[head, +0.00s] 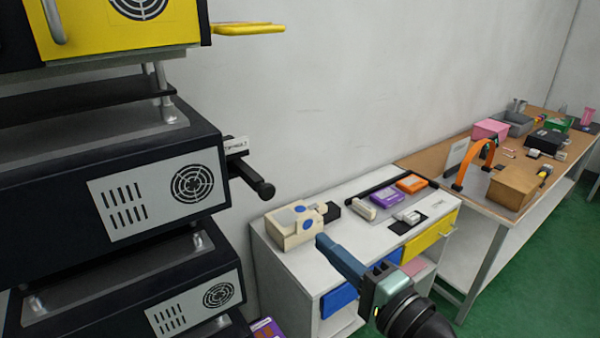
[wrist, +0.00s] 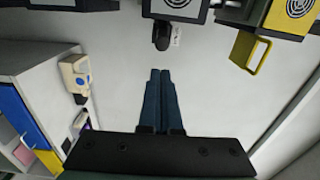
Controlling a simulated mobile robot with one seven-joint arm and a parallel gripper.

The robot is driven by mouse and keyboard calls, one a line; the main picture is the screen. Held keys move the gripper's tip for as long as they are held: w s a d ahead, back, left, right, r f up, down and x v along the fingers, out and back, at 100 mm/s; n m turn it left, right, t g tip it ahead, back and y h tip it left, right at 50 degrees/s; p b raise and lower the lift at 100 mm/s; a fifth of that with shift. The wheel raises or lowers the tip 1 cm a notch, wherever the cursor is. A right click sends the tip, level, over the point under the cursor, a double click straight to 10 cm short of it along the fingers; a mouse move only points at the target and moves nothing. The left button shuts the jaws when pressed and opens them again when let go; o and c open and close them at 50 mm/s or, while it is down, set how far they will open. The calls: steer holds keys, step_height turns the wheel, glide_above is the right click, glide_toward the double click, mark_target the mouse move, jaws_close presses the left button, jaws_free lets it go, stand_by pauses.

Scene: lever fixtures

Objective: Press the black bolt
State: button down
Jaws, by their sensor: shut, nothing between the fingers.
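The black bolt (head: 255,182) is a dark bar with a rounded knob end. It sticks out from the right side of the black rack unit (head: 165,185), below a small white label (head: 235,145). In the wrist view the bolt (wrist: 161,38) hangs at the top middle, beyond my fingertips. My gripper (head: 322,241) is below and to the right of the bolt in the head view, apart from it. In the wrist view my gripper (wrist: 160,72) has its two blue fingers together with nothing between them.
A white cabinet (head: 290,275) with a beige device (head: 295,226) on top stands behind my gripper. A yellow handle-like part (head: 248,29) juts out above the bolt, also in the wrist view (wrist: 248,51). A brown workbench (head: 480,200) is farther right. Bare wall lies behind.

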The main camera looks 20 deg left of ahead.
mark_target(269, 193)
steer(key=shift+s+r, duration=0.1)
steer(key=shift+s, duration=0.05)
steer(key=p+x, duration=0.5)
steer(key=x, duration=0.9)
steer(key=shift+d+r, duration=0.1)
steer(key=shift+w+a, duration=0.2)
steer(key=shift+a, duration=0.1)
steer(key=b+x, duration=0.2)
steer(key=x, duration=0.2)
steer(key=shift+b, duration=0.35)
